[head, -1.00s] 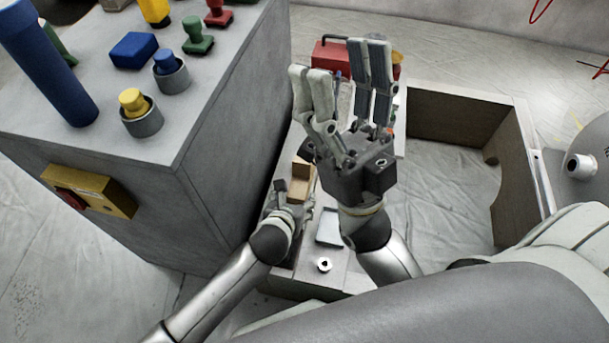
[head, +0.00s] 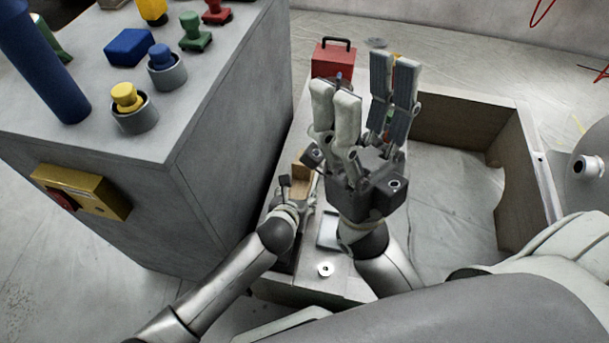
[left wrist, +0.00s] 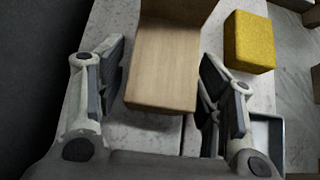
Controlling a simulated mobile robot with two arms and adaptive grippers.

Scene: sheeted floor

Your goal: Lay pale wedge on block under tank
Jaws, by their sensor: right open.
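A pale wooden piece (left wrist: 163,62) lies between the fingers of my left gripper (left wrist: 162,80) in the left wrist view. Narrow gaps show beside it, so the gripper looks open around it. In the head view the wooden piece (head: 301,178) is at my left gripper (head: 300,192), beside the grey cabinet; its full wedge shape is unclear. My right gripper (head: 360,88) is open and empty, fingers pointing up the picture, to the right of the left one. A grey rounded body with a nozzle, perhaps the tank (head: 592,168), is cut off at the right edge. I cannot make out a block beneath it.
The grey cabinet (head: 225,140) stands close on the left, with coloured knobs on top. A wooden frame (head: 515,170) surrounds sheeted floor on the right. A red toolbox (head: 333,60) stands behind. A yellow block (left wrist: 248,42) and a pale tray (left wrist: 268,135) lie near my left gripper.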

